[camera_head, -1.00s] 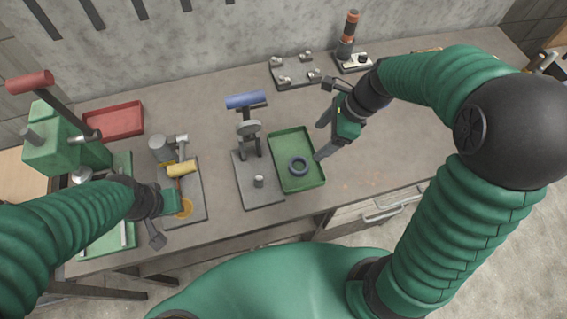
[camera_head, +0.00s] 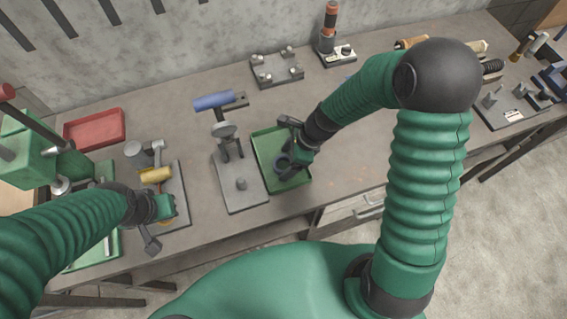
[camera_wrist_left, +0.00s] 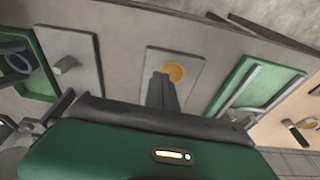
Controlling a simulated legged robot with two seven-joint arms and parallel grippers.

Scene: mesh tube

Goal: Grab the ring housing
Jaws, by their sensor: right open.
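The ring housing, a dark blue-grey ring (camera_head: 281,161), lies in the green tray (camera_head: 264,143) right of the middle of the bench. It also shows in the left wrist view (camera_wrist_left: 17,62), at the left edge. My right gripper (camera_head: 287,162) is open, low over the tray with its fingers close around the ring. The gripper partly hides the ring, and I cannot tell whether they touch.
A red tray (camera_head: 95,129) and a green press (camera_head: 28,150) are at the left. A plate with several posts (camera_head: 277,69) sits behind. The bench right of the tray is partly clear.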

